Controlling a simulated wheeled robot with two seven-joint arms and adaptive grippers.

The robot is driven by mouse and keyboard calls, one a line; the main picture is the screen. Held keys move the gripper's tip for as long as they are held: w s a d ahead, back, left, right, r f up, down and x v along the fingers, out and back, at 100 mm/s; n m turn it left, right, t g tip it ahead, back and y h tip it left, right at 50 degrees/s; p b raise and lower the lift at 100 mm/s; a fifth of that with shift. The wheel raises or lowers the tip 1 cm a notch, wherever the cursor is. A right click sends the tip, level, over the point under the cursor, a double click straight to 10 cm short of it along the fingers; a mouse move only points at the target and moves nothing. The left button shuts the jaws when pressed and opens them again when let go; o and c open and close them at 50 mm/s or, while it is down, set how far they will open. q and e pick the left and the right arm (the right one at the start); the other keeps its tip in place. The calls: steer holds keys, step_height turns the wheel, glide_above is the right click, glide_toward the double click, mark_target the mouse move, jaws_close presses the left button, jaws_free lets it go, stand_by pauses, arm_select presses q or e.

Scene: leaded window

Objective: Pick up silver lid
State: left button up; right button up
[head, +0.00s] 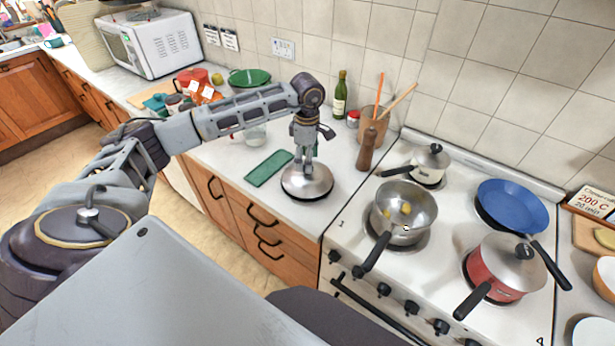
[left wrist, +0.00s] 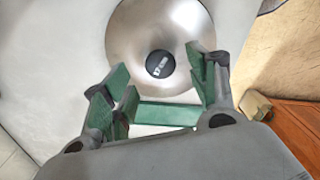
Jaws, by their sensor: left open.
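The silver lid (head: 307,183) lies on the white counter, left of the stove. It is a round metal dome, and its dark knob is hidden by my gripper in the head view. In the left wrist view the lid (left wrist: 145,35) fills the upper middle, with its black knob (left wrist: 160,64) in plain sight. My left gripper (head: 307,163) points down right above the lid. In the left wrist view my left gripper (left wrist: 160,88) shows its green-padded fingers spread apart, with the knob near the space between the fingertips. I cannot tell whether they touch it. My right gripper is not in view.
A green board (head: 269,168) lies left of the lid. A steel pan (head: 404,212) with yellow pieces, a red pot (head: 503,268), a blue pan (head: 513,205) and a small lidded pot (head: 429,165) stand on the stove. A wooden pepper mill (head: 366,150) stands behind the lid.

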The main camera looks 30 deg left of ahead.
arm_select(q)
step_height(320, 180, down, 3)
steer(key=shift+d+r+p, duration=0.1)
steer(key=shift+r+p, duration=0.1)
steer(key=shift+p, duration=0.3)
steer(key=shift+f, duration=0.75)
steer(key=c, duration=1.2)
steer(key=shift+r, duration=0.1)
steer(key=shift+c, duration=0.2)
step_height(320, 180, up, 8)
steer(key=shift+r+b, duration=0.25)
steer(key=shift+b, duration=0.6)
steer(key=shift+r, duration=0.7)
steer(key=shift+r, duration=0.1)
